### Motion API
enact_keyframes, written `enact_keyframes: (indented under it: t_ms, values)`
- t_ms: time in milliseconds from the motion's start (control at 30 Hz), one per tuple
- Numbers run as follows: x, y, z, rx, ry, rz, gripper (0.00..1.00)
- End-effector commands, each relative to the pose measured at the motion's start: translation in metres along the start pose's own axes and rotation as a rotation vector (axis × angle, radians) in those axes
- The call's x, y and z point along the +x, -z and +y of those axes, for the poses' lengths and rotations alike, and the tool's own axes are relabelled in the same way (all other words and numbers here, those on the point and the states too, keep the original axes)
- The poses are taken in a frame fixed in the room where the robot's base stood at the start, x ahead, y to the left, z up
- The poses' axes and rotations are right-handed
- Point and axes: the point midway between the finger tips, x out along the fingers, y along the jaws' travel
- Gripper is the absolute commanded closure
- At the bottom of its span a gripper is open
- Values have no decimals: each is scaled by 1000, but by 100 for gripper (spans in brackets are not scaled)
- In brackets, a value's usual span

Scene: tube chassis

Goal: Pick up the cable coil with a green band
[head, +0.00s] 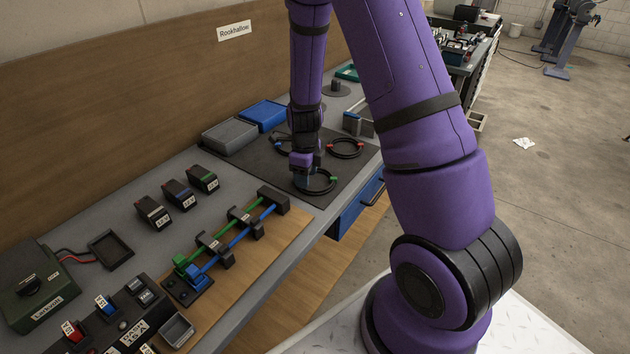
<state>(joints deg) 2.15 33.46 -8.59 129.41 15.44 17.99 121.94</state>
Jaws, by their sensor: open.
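A black cable coil with a green band (318,191) lies on the dark mat (262,162) near its front edge, its green mark on the right side. My gripper (303,183) points down at the left part of this coil and hides some of it. The jaws are open; whether they touch the coil or straddle its ring cannot be told from this view. A black coil with red marks (346,157) lies behind and to the right on the mat. Another dark coil (282,147) lies behind my gripper, mostly hidden, its band colour not visible.
A grey bin (229,136) and a blue bin (263,114) stand at the back by the wooden panel. A rod fixture (237,238) with blue and green tubes lies left of the mat. A metal bracket (357,124) stands behind the red-marked coil.

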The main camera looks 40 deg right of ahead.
Motion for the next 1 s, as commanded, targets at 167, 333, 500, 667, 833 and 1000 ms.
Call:
enact_keyframes:
  t_ms: [167,333,500,667,833,1000]
  values:
    - [24,6,-4,3,-4,3,49]
    - [42,6,-5,0,-3,2,49]
    - [48,6,-5,0,-1,1,49]
    - [48,6,-5,-1,-1,0,49]
    - [48,6,-5,-1,-1,0,85]
    - [48,6,-5,-1,-1,0,100]
